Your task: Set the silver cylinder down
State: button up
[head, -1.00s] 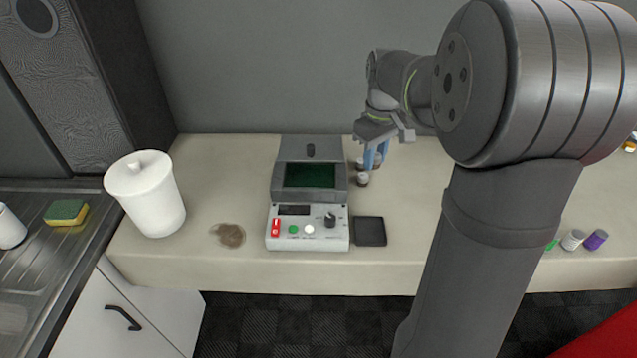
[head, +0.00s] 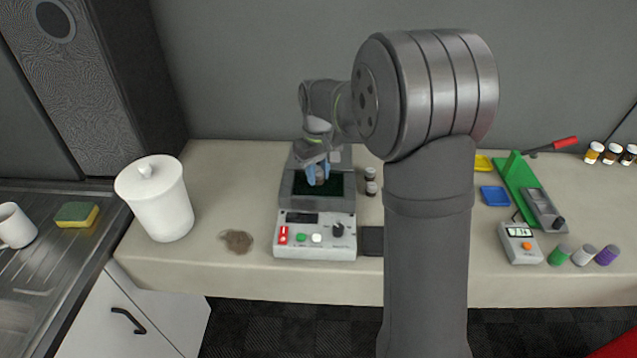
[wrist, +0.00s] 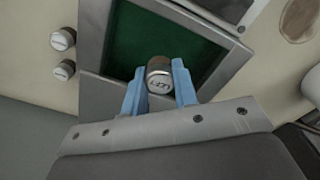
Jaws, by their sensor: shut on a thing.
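The silver cylinder (wrist: 159,74) has a marked end face and sits between the blue fingertips of my gripper (wrist: 160,88), which is shut on it. In the head view my gripper (head: 317,174) is over the dark green bed of the roller dyno (head: 314,235), with the cylinder (head: 320,175) partly hidden by the fingers. The green bed (wrist: 140,45) lies behind the cylinder in the wrist view, framed by grey edges. I cannot tell whether the cylinder touches the bed.
Two small cylinders (wrist: 63,55) stand on the table beside the machine. A black tray (head: 371,241) lies at the dyno's right, partly behind my arm. A white lidded canister (head: 158,200) and a brown stain (head: 237,241) are to the left.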

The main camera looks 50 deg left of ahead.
aim_at(318, 184)
jog(key=shift+f, duration=1.8)
jog(key=shift+f, duration=0.15)
jog(key=o, duration=1)
notch_tip(318, 184, up, 12)
jog(key=shift+r, duration=0.15)
jog(key=shift+f, duration=4.2)
jog(key=shift+f, duration=0.1)
